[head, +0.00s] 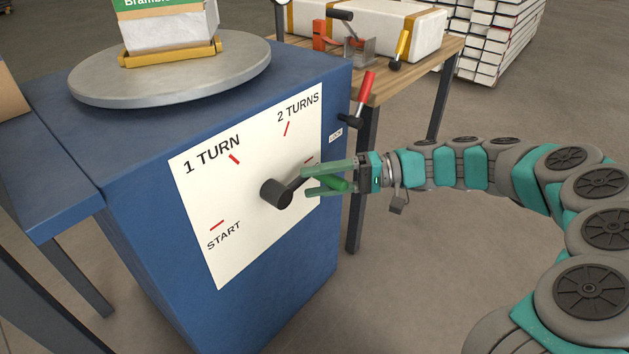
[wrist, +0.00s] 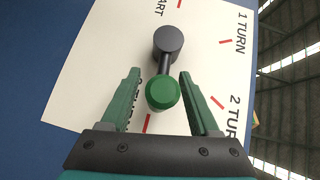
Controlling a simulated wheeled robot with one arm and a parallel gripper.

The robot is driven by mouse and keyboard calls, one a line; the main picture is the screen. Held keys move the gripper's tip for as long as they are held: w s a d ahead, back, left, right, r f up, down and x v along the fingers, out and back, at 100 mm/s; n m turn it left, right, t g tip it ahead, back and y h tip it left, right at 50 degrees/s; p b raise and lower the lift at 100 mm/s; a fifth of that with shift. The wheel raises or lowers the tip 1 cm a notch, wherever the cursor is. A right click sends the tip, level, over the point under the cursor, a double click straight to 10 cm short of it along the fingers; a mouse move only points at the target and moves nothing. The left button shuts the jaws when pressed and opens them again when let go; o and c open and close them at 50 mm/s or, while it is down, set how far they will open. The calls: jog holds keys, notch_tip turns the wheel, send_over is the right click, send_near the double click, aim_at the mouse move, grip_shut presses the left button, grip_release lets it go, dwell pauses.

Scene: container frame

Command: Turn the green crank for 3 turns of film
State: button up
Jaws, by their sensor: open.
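The green crank handle (head: 338,184) sits at the end of a dark arm on a black hub (head: 276,193), on the white dial panel (head: 215,258) of the blue machine. The crank arm points right and slightly up, toward the mark below 2 TURNS. My gripper (head: 328,178) is open with its green fingers on either side of the handle. In the wrist view the green knob (wrist: 162,93) lies between the two open fingertips, with visible gaps on both sides. The label at the third mark is mostly hidden by my gripper.
A round grey turntable (head: 175,72) on top of the machine (head: 310,75) carries a wrapped box (head: 172,32). A red-handled lever (head: 363,98) juts from the machine's right edge, above my gripper. A wooden table (head: 400,82) with tools and a white parcel stands behind.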

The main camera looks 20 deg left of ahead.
jog(key=f+v, duration=0.1)
jog(key=v, duration=0.6)
jog(key=shift+r, duration=0.45)
jog(key=shift+d, duration=0.1)
